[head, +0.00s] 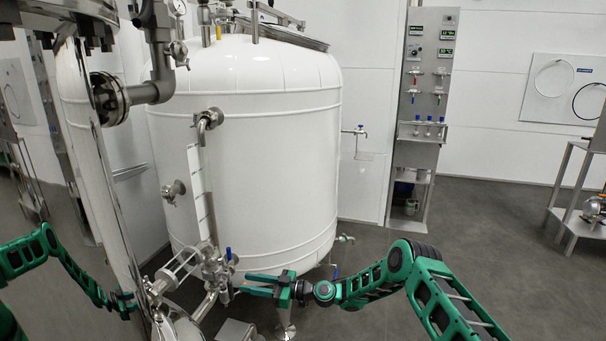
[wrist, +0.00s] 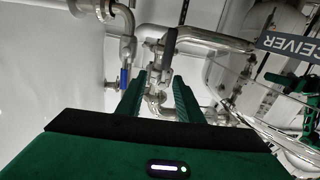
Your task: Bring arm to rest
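My green arm (head: 375,285) reaches in from the lower right in the head view, bent at its joints. My gripper (head: 246,283) is at its end, pointing left towards the valves and pipes (head: 215,270) at the foot of the white tank (head: 255,150). In the wrist view my gripper (wrist: 159,78) has its two dark green fingers apart, with nothing held between them. Metal piping shows beyond the fingers. A blue-handled valve (wrist: 125,78) is left of the left finger. I cannot tell how close the fingertips are to the piping.
A polished vessel (head: 100,160) at the left mirrors my green arm. A steel instrument panel (head: 423,90) stands at the back wall, and a metal stand (head: 575,200) at the far right. Grey floor (head: 480,230) is open between them. A sign (wrist: 290,45) shows upside down in the wrist view.

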